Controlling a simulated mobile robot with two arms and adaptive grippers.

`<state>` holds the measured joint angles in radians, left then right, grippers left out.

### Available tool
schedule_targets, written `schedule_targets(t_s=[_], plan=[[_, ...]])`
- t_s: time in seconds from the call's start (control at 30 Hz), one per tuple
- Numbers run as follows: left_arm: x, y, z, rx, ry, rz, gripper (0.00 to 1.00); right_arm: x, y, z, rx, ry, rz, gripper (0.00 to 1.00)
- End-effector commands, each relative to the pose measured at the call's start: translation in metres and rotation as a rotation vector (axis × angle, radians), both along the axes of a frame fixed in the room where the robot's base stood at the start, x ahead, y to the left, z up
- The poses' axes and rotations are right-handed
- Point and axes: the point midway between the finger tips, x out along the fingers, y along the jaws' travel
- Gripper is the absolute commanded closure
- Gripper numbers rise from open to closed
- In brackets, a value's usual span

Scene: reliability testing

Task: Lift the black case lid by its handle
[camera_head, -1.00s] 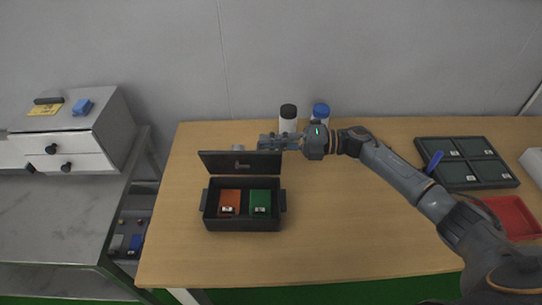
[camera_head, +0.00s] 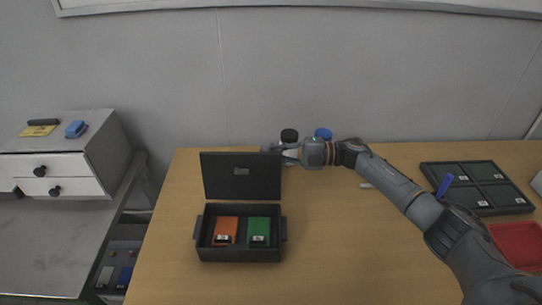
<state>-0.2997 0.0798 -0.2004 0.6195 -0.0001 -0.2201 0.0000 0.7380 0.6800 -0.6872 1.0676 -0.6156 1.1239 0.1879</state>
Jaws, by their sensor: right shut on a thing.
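The black case (camera_head: 240,254) sits on the wooden table with its lid (camera_head: 222,182) swung up and open, standing at the back edge. An orange box (camera_head: 225,230) and a green box (camera_head: 259,231) lie inside the case. My right gripper (camera_head: 276,149) is at the lid's top right corner, partly behind it, and is shut on the lid. The handle and the fingertips are hidden behind the lid. My left gripper is not in view.
A black-capped bottle (camera_head: 289,136) and a blue-capped bottle (camera_head: 323,133) stand behind my right gripper. A dark divided tray (camera_head: 505,207) and a red tray (camera_head: 519,245) lie at the right. A white drawer unit (camera_head: 100,150) stands at the left. The table's front middle is clear.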

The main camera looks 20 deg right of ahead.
Motion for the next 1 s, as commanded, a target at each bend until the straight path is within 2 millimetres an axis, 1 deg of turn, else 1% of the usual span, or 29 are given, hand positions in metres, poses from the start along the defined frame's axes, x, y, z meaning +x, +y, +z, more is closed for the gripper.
schedule_targets(t_s=[0.37,0.4,0.47,0.5,0.8,0.87,0.97,1.0], plan=[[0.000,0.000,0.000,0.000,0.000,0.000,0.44,0.001,-0.001,0.000,-0.002,-0.001,-0.003,1.00],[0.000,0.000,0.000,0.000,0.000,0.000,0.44,0.001,-0.001,0.000,-0.002,-0.001,-0.003,0.83],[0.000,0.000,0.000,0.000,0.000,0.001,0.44,0.001,-0.001,0.000,-0.002,-0.001,-0.003,0.71],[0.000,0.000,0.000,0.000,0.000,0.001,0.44,0.001,-0.001,0.000,-0.002,-0.001,-0.003,0.68],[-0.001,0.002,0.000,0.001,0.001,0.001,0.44,0.000,-0.002,-0.001,-0.003,-0.001,-0.001,0.68],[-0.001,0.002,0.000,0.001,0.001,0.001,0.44,-0.001,-0.006,-0.001,-0.003,-0.001,-0.002,0.68],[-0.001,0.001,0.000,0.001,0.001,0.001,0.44,-0.005,-0.018,-0.001,-0.004,-0.001,-0.003,0.68],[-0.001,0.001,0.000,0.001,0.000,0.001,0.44,-0.007,-0.025,-0.001,-0.005,0.000,-0.005,0.68]])
